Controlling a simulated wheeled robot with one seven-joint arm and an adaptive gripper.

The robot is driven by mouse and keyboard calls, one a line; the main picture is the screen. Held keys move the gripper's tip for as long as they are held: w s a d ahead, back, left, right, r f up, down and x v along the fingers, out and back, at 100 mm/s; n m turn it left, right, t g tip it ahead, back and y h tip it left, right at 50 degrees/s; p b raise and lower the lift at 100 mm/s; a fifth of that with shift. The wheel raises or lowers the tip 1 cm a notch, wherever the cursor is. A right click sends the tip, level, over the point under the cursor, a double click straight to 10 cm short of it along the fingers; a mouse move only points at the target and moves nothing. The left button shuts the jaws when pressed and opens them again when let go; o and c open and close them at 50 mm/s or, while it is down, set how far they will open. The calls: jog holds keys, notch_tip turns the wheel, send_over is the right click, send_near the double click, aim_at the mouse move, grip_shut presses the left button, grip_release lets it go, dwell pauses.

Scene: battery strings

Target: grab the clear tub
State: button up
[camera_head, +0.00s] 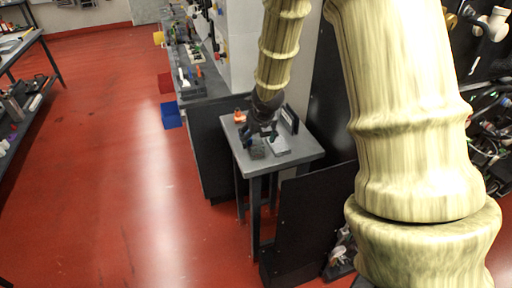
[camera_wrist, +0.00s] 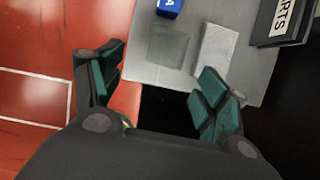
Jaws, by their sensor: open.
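A see-through, grey-green square thing, which looks like the clear tub (camera_wrist: 168,46), sits on the grey small table (camera_wrist: 148,75) in the wrist view. Its walls and height are hard to make out. In the head view it is small and faint beside my gripper (camera_head: 261,134). My gripper (camera_wrist: 160,88) is open with its green-padded fingers spread wide and nothing between them. In the wrist view the tub lies beyond the fingertips, between their directions and apart from them.
A pale flat rectangle (camera_wrist: 215,50) lies just right of the tub. A blue item (camera_wrist: 169,7) is behind it. A dark box with a partly visible label (camera_wrist: 283,22) stands at the right. An orange item (camera_head: 239,116) is at the table's far left corner. Red floor is open at left.

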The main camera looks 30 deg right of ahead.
aim_at(256, 150)
jog(key=shift+p+x, duration=0.35)
jog(key=shift+x, duration=2.45)
jog(key=shift+w+d+f+p, duration=0.3)
jog(key=shift+f+p, duration=0.1)
jog(key=shift+f, duration=0.25)
jog(key=shift+w+d+f+p, duration=0.2)
jog(key=shift+d+f+p, duration=0.15)
jog(key=shift+f, duration=0.3)
jog(key=shift+x, duration=1.1)
jog(key=c, duration=1.1)
